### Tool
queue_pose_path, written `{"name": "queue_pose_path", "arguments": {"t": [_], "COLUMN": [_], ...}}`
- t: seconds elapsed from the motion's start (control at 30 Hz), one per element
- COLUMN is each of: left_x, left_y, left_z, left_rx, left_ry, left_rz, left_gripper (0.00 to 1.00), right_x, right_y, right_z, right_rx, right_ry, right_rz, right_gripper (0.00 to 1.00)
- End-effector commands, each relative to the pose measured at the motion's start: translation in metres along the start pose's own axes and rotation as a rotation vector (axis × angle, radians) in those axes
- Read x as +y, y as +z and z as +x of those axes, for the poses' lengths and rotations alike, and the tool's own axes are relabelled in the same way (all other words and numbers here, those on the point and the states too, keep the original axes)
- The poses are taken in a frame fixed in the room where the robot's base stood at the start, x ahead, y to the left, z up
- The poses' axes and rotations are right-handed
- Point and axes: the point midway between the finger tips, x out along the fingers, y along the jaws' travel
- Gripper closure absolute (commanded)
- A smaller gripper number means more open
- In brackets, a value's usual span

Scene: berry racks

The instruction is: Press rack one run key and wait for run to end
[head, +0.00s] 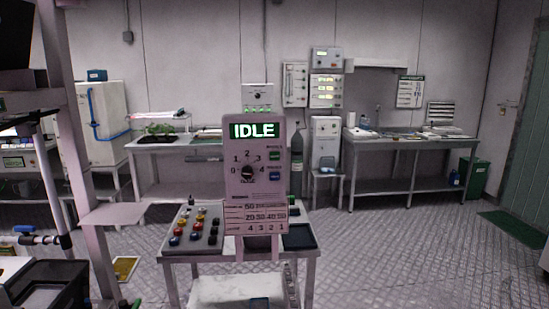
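A grey control panel (240,190) stands upright in the middle of the head view, facing me. Its display (254,131) reads IDLE in green letters. Below it is a black dial (247,172) with positions 0 to 4 around it. To the right of the dial are a green key (275,156) and a blue key (275,176); their small labels are too blurred to read. A card with rows of numbers (255,217) is on the panel's lower part. I see neither of my grippers.
A tall rack post (90,200) and a dark bin (48,285) are at the left. Benches (412,142) line the back wall. The floor (400,250) at right is clear.

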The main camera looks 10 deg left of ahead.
Motion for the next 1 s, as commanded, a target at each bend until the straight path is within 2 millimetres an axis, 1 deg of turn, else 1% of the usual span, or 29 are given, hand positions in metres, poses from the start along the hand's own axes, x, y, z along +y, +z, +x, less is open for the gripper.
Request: {"name": "queue_pose_path", "arguments": {"t": [0.03,0.13,0.57,1.0], "left_x": [0.0,-0.0001,-0.0002,-0.0003], "left_y": [0.0,0.0,-0.0001,-0.0002], "left_z": [0.0001,0.0001,0.0001,0.0002], "left_rx": [0.0,0.0,0.0,0.001], "left_ry": [0.0,0.0,0.0,0.0], "left_rz": [0.0,0.0,0.0,0.001], "left_gripper": [0.92,1.0,1.0,1.0], "right_x": [0.0002,0.0007,0.0009,-0.0004], "right_y": [-0.0012,-0.0031,-0.0044,0.0013], "right_z": [0.0005,0.0014,0.0019,-0.0006], "right_rx": [0.002,0.006,0.009,-0.003], "right_ry": [0.0,0.001,0.001,0.0], "right_rz": [0.0,-0.001,-0.002,0.001], "right_gripper": [0.64,0.64,0.64,0.64]}}
